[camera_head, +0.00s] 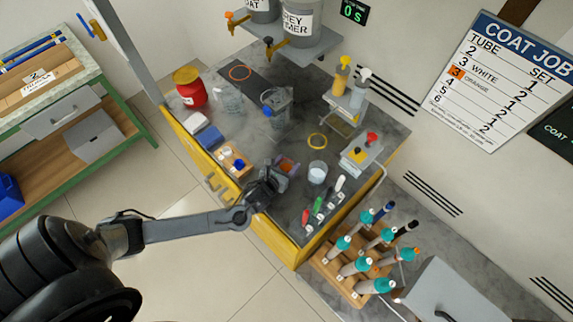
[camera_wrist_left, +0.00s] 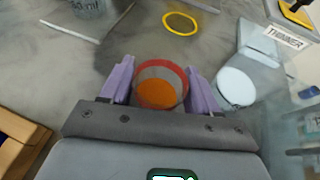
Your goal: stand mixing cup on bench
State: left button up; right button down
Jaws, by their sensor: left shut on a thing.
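The mixing cup (camera_wrist_left: 161,86) is a clear cup with a reddish rim and orange liquid inside. My left gripper (camera_wrist_left: 160,90) is shut on it, with one purple finger on each side. In the head view my left gripper (camera_head: 284,168) reaches over the front part of the grey bench (camera_head: 262,138), and the cup (camera_head: 288,166) shows partly between the fingers. The cup's base is hidden, so I cannot tell whether it touches the bench. My right gripper is not in view.
A jug (camera_head: 277,106) stands farther back.

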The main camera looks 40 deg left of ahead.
pick_arm(q)
jog(key=shift+f, duration=0.1)
jog(key=o, duration=1.1)
jog(key=shift+o, duration=0.2)
